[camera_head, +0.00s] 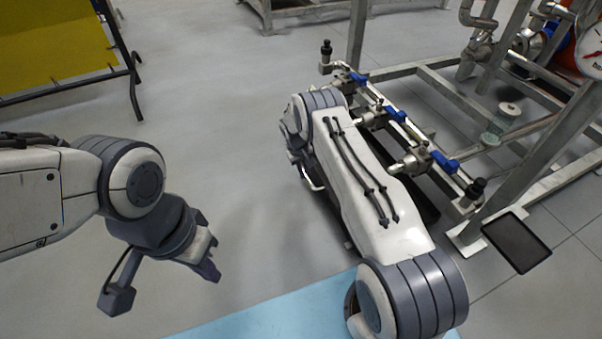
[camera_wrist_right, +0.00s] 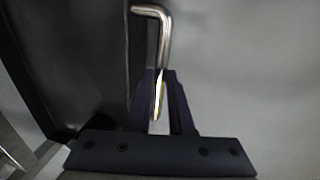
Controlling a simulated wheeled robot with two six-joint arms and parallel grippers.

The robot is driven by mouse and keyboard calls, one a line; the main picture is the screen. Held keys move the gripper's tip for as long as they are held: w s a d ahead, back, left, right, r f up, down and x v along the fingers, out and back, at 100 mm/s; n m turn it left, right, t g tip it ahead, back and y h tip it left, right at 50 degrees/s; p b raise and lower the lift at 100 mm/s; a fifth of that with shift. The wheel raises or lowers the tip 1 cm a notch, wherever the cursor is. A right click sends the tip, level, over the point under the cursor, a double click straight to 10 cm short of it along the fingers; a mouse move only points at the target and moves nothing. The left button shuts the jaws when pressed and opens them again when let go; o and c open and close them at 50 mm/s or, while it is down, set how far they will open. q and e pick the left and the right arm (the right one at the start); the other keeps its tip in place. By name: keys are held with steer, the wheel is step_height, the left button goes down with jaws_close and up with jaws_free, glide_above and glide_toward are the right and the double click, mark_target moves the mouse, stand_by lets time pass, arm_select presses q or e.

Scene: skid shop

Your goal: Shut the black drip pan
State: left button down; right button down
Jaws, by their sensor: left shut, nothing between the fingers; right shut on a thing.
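The black drip pan (camera_wrist_right: 75,55) fills the left of the right wrist view, with a bent metal handle (camera_wrist_right: 165,35) at its edge. My right gripper (camera_wrist_right: 160,105) is shut on that handle. In the head view, a dark part of the pan (camera_head: 428,205) shows beneath the valve pipe. My right arm hides most of the pan, and the grip itself cannot be made out there. My left gripper (camera_head: 212,262) is shut and empty, hanging over the floor at left, apart from the pan.
A pipe with blue-handled valves (camera_head: 397,114) runs along the metal skid frame (camera_head: 455,95), close beside my right arm. A flat dark plate (camera_head: 517,242) lies by the frame's foot. A yellow panel (camera_head: 60,45) stands at upper left. The floor between is clear.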

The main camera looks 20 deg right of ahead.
steer(key=shift+d, duration=0.35)
steer(key=c, duration=0.8)
jaws_free()
steer(key=shift+a, duration=0.1)
steer(key=shift+r, duration=0.1)
step_height(320, 180, up, 10)
steer(key=a+p, duration=0.2)
steer(key=p, duration=0.4)
steer(key=shift+r, duration=0.1)
